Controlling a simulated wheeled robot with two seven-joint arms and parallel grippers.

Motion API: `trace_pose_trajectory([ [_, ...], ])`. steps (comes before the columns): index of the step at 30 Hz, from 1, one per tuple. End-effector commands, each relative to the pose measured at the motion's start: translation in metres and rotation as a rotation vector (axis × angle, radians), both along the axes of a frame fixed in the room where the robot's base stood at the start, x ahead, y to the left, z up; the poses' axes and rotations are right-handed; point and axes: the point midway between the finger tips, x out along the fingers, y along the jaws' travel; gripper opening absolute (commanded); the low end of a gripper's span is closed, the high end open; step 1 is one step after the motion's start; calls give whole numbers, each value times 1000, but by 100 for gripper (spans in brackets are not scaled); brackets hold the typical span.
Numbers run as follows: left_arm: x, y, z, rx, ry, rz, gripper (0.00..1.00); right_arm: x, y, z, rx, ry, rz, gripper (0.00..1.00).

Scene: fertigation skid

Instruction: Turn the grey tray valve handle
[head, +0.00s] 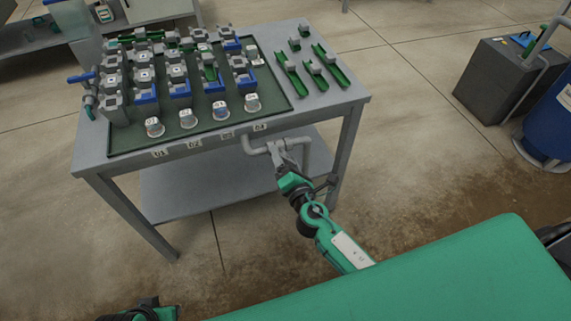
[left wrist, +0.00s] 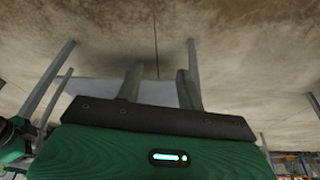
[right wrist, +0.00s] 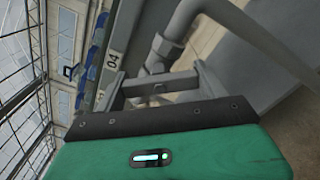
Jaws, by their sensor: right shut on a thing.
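The grey tray valve handle (right wrist: 158,83) shows in the right wrist view as a grey bar lying across between my right gripper's fingers, in front of a grey pipe fitting (right wrist: 165,50). My right gripper (right wrist: 160,85) is shut on it. In the head view my right gripper (head: 287,160) is at the grey pipe under the table's front edge, below label 04; the handle is mostly hidden there by the gripper. My left gripper (left wrist: 158,75) is open and empty in the left wrist view, its two fingers apart, pointing toward the table's underside area.
The grey table (head: 345,97) carries a green tray (head: 275,85) with several grey blocks, blue parts and white-topped cups. Green channel pieces (head: 333,66) lie at its right. A blue-handled valve (head: 82,77) is at its left. A blue drum (head: 553,125) and dark box (head: 500,78) stand far right.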

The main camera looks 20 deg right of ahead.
Motion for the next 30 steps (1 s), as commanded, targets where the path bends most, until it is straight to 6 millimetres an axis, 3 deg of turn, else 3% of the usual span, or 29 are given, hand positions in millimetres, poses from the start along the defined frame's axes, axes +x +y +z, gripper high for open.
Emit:
trace_pose_trajectory([
  [4,-6,1,15,-5,-27,-1,38,-1,0,-4,143,7,-1,50],
  [15,21,-30,2,-86,-213,-48,38,0,0,-2,441,17,-2,50],
  [30,30,-42,0,-120,-287,-62,38,-1,0,-1,611,24,-2,50],
])
